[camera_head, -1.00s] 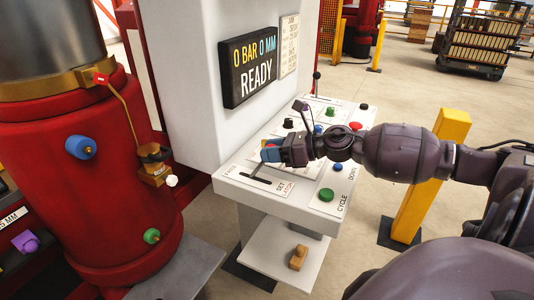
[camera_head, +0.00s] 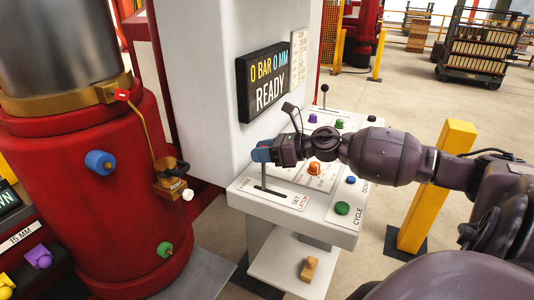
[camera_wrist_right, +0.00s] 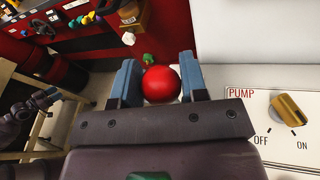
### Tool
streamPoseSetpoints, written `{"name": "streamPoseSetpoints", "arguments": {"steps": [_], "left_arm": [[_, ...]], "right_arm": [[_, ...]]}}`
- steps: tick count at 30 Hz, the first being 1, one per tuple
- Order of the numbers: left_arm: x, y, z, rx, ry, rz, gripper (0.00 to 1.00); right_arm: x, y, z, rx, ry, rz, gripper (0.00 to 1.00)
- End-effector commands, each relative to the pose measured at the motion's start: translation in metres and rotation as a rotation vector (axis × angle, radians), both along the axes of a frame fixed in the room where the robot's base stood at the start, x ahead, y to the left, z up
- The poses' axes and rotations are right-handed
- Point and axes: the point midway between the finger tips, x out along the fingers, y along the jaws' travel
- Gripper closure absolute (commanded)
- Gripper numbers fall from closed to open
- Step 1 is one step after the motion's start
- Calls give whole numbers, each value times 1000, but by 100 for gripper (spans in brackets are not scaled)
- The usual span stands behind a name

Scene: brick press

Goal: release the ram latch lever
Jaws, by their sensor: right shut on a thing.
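The ram latch lever (camera_head: 263,176) rises about upright from a slot near the FREE end of the latch plate (camera_head: 280,198), whose other end reads SET LATCH. My right gripper (camera_head: 261,154) is shut on the lever's top, and its fingers hide the knob in the head view. In the right wrist view a round red knob (camera_wrist_right: 161,84) sits between the two blue fingers of my right gripper (camera_wrist_right: 160,90).
The white console (camera_head: 300,215) carries an orange knob (camera_head: 314,169), a green CYCLE button (camera_head: 342,208) and a blue button (camera_head: 350,180). A screen (camera_head: 262,82) reads 0 BAR 0 MM READY. A red cylinder (camera_head: 100,200) stands left, a yellow post (camera_head: 437,185) right.

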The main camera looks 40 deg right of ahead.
Motion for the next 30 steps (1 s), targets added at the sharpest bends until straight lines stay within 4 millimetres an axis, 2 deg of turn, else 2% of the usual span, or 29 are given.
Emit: {"name": "streamPoseSetpoints", "arguments": {"steps": [22, 23, 27, 30], "left_arm": [[-5, 1, -4, -1, 10, 3, 40], [-5, 1, -4, -1, 10, 3, 40], [-4, 0, -4, 0, 9, 2, 40], [-3, 0, -3, 0, 6, 2, 40]], "right_arm": [[6, 2, -2, 0, 1, -3, 100], [6, 2, -2, 0, 1, -3, 59], [6, 2, -2, 0, 1, -3, 38], [6, 2, -2, 0, 1, -2, 36]]}}
